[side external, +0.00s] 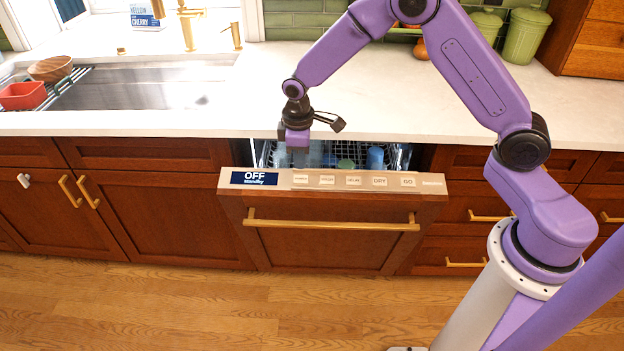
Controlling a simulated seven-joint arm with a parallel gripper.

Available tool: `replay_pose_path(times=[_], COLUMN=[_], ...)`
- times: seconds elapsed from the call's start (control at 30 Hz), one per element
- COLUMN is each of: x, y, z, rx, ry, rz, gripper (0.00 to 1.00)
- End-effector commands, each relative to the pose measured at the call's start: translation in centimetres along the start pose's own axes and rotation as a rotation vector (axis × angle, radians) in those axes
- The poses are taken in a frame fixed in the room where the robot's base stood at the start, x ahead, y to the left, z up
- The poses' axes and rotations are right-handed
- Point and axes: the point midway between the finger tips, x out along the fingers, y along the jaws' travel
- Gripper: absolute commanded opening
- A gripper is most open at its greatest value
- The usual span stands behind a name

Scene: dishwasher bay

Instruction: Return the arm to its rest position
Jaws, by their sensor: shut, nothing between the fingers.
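My gripper (298,155) is shut and points down at the top of the dishwasher, a little left of its middle. Its tips are at the opening behind the control panel; I cannot tell whether they touch anything. My arm bends up and over from the right. The dishwasher door (332,236) is tilted slightly open. Its display (254,178) reads OFF, Standby, with a row of buttons to its right. Inside the gap, a rack (396,156) holds a blue item (375,157) and a green item (346,164), partly hidden.
The white countertop (420,95) lies just behind and above the door. A sink (150,90) with a red container (23,95) and a wooden bowl (50,68) is at left. Green canisters (525,36) stand at back right. The wooden floor (180,310) in front is clear.

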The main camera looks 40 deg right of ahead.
Motion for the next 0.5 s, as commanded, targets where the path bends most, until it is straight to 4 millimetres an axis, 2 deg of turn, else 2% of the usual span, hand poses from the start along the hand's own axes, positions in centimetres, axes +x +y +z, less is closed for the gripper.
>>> replay_pose_path(times=[0.13, 0.23, 0.37, 0.5], x=[-2.6, -5.3, -8.8, -11.8], y=[-2.5, -5.4, -9.4, -13.1], z=[0.8, 2.4, 5.5, 9.7], rx=[-0.027, -0.059, -0.101, -0.147], ry=[0.011, 0.018, 0.027, 0.035], rz=[-0.003, -0.009, -0.021, -0.033], gripper=[0.00, 0.00, 0.00, 0.00])
